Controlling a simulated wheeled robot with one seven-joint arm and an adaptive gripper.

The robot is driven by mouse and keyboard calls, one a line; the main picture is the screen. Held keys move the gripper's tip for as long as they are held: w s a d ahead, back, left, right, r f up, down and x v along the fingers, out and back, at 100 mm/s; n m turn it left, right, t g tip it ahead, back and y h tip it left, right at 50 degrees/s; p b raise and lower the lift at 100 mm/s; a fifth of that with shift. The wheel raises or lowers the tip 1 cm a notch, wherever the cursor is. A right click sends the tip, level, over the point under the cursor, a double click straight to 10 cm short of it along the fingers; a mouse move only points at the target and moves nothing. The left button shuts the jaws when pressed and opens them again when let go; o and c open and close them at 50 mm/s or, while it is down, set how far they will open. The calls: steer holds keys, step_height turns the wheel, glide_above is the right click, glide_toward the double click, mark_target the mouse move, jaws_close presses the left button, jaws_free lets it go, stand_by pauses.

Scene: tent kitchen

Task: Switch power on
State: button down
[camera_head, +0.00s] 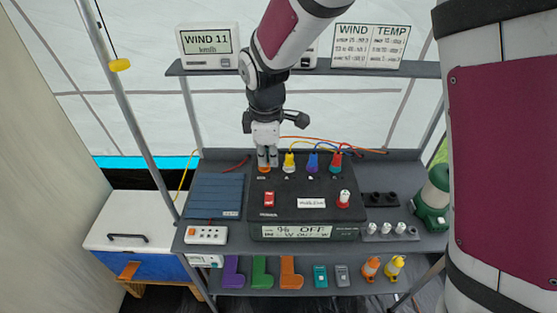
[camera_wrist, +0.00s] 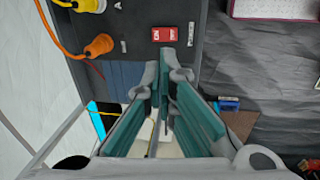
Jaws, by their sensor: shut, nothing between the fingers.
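The black power box (camera_head: 300,216) stands on the grey table. A red rocker switch (camera_head: 269,200) is on its left side; it also shows in the wrist view (camera_wrist: 165,34), just beyond my fingertips. The box's display (camera_head: 296,232) reads "OFF". My gripper (camera_head: 267,163) is shut and empty. It points down over the back left of the box, in front of the orange plug (camera_head: 264,170) in the head view. In the wrist view, the fingers (camera_wrist: 166,68) stop short of the switch in the picture; I cannot tell their height above the box.
Yellow (camera_head: 289,163), blue (camera_head: 313,163) and red (camera_head: 336,163) plugs with cables line the back edge. A red knob (camera_head: 343,199) is at the box's right. A blue panel (camera_head: 215,196) and a power strip (camera_head: 206,235) lie left; a green lantern (camera_head: 434,195) stands right.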

mark_target(271, 195)
steer(key=f, duration=0.5)
steer(key=w+f+p, duration=0.1)
steer(key=f, duration=0.3)
steer(key=w+f+p, duration=0.1)
steer(key=f, duration=0.4)
steer(key=shift+f, duration=0.3)
steer(key=shift+w+f, duration=0.1)
steer(key=shift+w, duration=0.05)
steer(key=shift+w+f+g+b, duration=0.3)
steer(key=shift+f+g+b, duration=0.1)
steer(key=shift+b, duration=0.75)
steer(key=g+b, duration=0.1)
steer(key=b, duration=0.1)
steer(key=shift+w+f+b, duration=0.1)
steer(key=shift+f+b, duration=0.1)
steer(key=shift+b, duration=0.1)
steer(key=shift+d+g+b, duration=0.1)
steer(key=shift+g+b, duration=0.2)
steer(key=shift+b, duration=0.05)
